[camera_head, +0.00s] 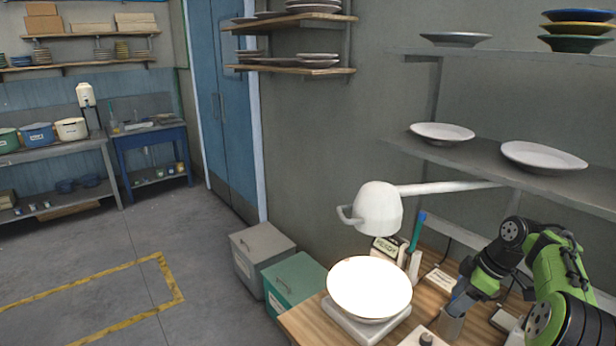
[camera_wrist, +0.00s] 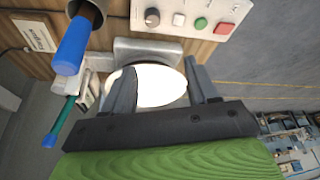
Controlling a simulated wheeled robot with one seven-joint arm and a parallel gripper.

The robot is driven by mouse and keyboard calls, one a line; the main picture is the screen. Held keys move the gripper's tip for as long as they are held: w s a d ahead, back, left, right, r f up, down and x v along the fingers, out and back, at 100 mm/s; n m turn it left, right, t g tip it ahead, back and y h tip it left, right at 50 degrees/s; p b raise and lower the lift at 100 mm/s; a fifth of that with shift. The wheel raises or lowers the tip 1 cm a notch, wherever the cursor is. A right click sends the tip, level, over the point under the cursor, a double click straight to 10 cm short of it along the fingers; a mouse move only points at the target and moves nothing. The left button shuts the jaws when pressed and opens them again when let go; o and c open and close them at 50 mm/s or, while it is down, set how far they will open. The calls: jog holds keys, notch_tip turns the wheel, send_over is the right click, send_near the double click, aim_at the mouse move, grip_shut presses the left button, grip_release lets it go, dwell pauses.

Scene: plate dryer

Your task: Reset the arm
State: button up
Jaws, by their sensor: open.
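My gripper (camera_wrist: 161,80) is open in the wrist view, its two grey fingers spread apart with nothing held between them. A bright white plate (camera_head: 369,288) lies on a pale device on the wooden bench. In the wrist view, the white plate (camera_wrist: 160,86) shows beyond and between my fingers, and they do not appear to grip it. In the head view, my green and black arm reaches in at the lower right, over the bench right of the plate. The fingertips are hard to make out there.
A white lamp (camera_head: 378,208) reaches over the plate. A metal cup (camera_head: 449,327) stands near my arm. A button panel (camera_wrist: 190,20) shows in the wrist view. Shelves with plates (camera_head: 543,158) hang above. Grey (camera_head: 262,252) and green (camera_head: 294,280) boxes stand beside the bench; open floor lies left.

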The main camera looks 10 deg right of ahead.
jog(key=a+r+m+h, duration=0.1)
jog(key=a+r+m, duration=0.1)
jog(key=a+r, duration=0.7)
jog(key=s+a+r+m+h, duration=0.2)
jog(key=s+a+r+m, duration=0.15)
jog(key=s+a, duration=0.85)
jog(key=s+a+f+m+t, duration=0.1)
jog(key=s+a+f+m, duration=0.1)
jog(key=s, duration=0.5)
jog(key=s+a+f+m+t, duration=0.2)
jog(key=s+a+m, duration=0.1)
jog(key=s, duration=0.5)
jog(key=shift+a, duration=0.3)
